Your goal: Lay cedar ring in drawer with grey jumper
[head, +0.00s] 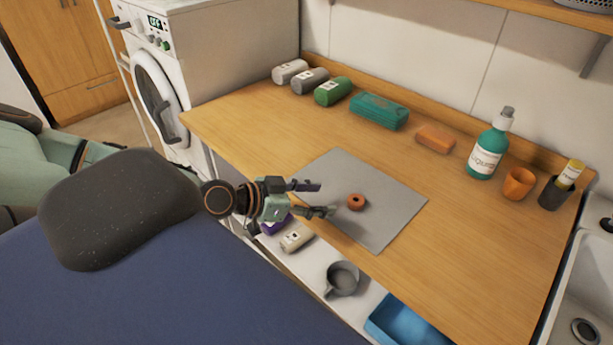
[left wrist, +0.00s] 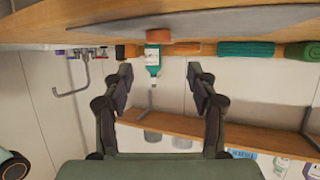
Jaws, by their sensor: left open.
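The cedar ring (head: 356,202), a small orange-brown ring with a dark hole, lies flat on the grey mat (head: 385,180) on the wooden worktop. In the left wrist view, an orange-brown shape (left wrist: 160,36) at the mat's edge appears to be the ring. My left gripper (head: 326,198) is open and empty, just left of the ring, with its fingers pointing towards it. In the left wrist view the fingers (left wrist: 160,75) are spread apart. I cannot make out a drawer with a grey jumper. My right gripper is not in view.
Below the front edge, a white surface holds a grey mug (head: 342,278) and blue tray (head: 405,318). A washer (head: 165,95) stands left.

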